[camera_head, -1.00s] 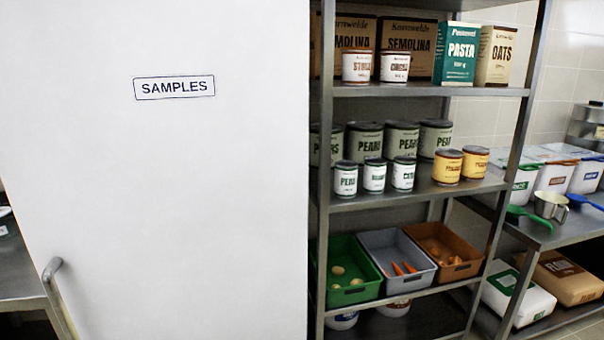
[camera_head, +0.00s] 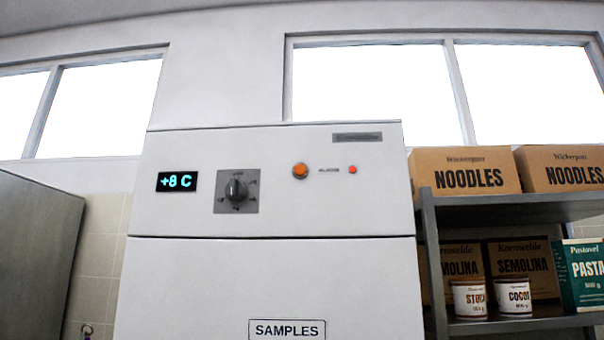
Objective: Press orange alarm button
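The orange alarm button (camera_head: 300,170) is a round orange knob on the upper front panel of the white fridge (camera_head: 270,280), right of centre. A small red light (camera_head: 352,170) is to its right, with small lettering between them that I cannot read clearly. Left of the button are a black dial (camera_head: 236,192) on a grey plate and a dark display (camera_head: 177,181) reading +8 C. Neither of my grippers is in view.
A metal shelf rack (camera_head: 432,260) stands right of the fridge, with noodle boxes (camera_head: 464,172) on top and jars and boxes below. A grey metal cabinet (camera_head: 36,250) is at the left. Windows (camera_head: 375,95) are behind.

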